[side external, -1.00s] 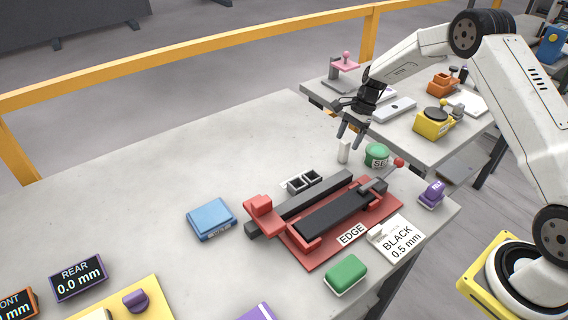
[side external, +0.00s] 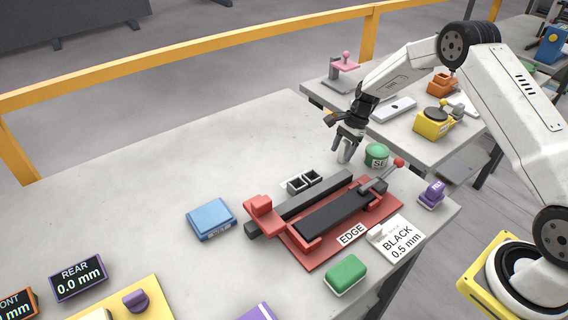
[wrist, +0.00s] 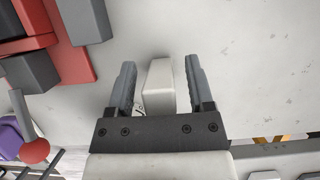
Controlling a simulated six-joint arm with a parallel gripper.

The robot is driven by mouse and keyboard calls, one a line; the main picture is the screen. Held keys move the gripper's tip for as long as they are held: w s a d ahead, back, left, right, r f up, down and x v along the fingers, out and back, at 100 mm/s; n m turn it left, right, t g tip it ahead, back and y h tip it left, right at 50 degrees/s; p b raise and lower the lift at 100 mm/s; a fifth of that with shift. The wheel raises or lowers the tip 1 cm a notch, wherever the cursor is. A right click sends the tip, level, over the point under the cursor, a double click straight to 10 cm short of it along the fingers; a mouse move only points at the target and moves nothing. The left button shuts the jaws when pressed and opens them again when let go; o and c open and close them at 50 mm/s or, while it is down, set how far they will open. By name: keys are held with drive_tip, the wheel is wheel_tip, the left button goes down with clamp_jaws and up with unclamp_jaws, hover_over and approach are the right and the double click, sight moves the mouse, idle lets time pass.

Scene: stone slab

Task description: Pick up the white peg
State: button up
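The white peg (wrist: 158,88) stands on the stone slab (side external: 150,180), beyond the red fixture. In the wrist view it lies between the two fingers of my gripper (wrist: 160,85). Whether the fingertips touch the slab cannot be told.
A green round container (side external: 376,154) stands close to the right of my gripper. The red fixture (side external: 320,252) with dark bars and a red-knobbed lever (side external: 398,162) lies in front. Small dark square holders (side external: 304,181) sit nearby.

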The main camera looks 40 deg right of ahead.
clamp_jaws()
drive_tip(key=shift+r, duration=0.1)
drive_tip(key=shift+r, duration=0.7)
drive_tip(key=s+a+r, duration=0.2)
drive_tip(key=s+r, duration=0.9)
drive_tip(key=s, duration=0.2)
drive_tip(key=shift+s+r, duration=0.25)
drive_tip(key=shift+s, duration=0.15)
drive_tip(key=shift+a, duration=0.15)
